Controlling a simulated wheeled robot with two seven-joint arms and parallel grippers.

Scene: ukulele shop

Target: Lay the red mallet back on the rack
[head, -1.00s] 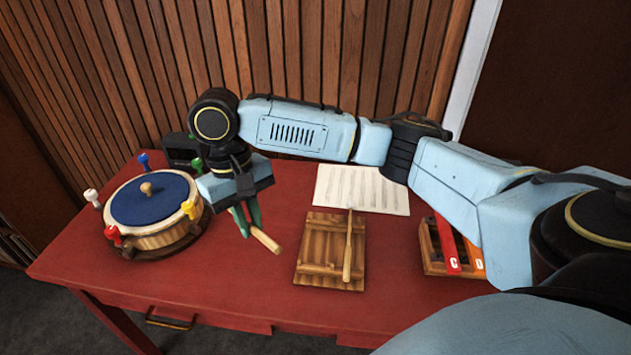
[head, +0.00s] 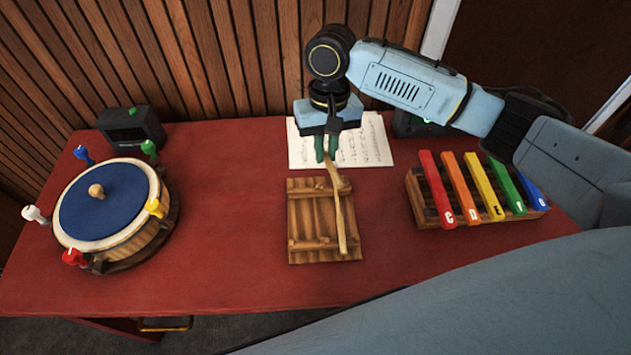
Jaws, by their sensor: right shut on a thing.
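My right gripper (head: 326,158) is above the back edge of the small slatted wooden rack (head: 305,215), its green fingers pointing down. It is shut on a mallet, of which a pale wooden handle (head: 331,174) shows below the fingers. No red head shows; the gripper may hide it. A second pale handle (head: 341,225) lies along the right part of the rack and seems to run on from the held one in this view. I cannot tell whether the held handle touches it or the rack. My left gripper is not in view.
A round drum (head: 150,225) with a blue top and coloured pegs stands left. A coloured bar xylophone (head: 450,215) stands right of the rack. Sheet music (head: 372,145) lies behind the rack, and a dark box (head: 130,128) stands back left. Red tabletop (head: 235,215) is clear between drum and rack.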

